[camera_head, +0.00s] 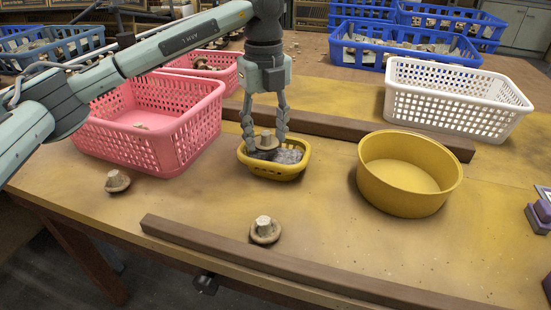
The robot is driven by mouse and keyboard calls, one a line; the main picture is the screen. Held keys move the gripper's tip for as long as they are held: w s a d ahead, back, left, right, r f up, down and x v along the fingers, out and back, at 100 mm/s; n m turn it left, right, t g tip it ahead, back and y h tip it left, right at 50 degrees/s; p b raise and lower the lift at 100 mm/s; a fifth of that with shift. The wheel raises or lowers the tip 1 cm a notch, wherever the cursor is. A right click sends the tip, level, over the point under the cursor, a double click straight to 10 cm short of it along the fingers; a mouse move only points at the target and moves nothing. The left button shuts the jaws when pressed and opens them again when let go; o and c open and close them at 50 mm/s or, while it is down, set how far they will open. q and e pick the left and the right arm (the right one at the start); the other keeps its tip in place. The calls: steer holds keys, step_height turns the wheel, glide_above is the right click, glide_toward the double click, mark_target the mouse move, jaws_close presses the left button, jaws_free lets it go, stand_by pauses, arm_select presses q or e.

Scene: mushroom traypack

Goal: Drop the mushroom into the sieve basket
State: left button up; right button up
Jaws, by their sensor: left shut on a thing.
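My left gripper (265,142) points straight down over the small yellow basket (273,173) at the middle of the table. Its two fingers are shut on a pale brown mushroom (266,140), which is low, at the level of the basket's rim. A grey, mottled lining or content shows inside this basket. I cannot tell whether the mushroom touches it. Other mushrooms lie stem up on the table, one at the front left (117,181) and one at the front middle (265,231). My right gripper is not in view.
A pink perforated basket (185,135) stands left, a round yellow tub (408,195) right, and a white perforated basket (450,115) at the back right. Wooden rails run behind the small basket and along the front edge (300,272). Blue crates (400,52) stand farther back.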

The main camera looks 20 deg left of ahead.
arm_select(q)
steer(key=o, duration=0.9)
steer(key=shift+r, duration=0.1)
step_height(320, 180, up, 12)
steer(key=shift+f, duration=0.1)
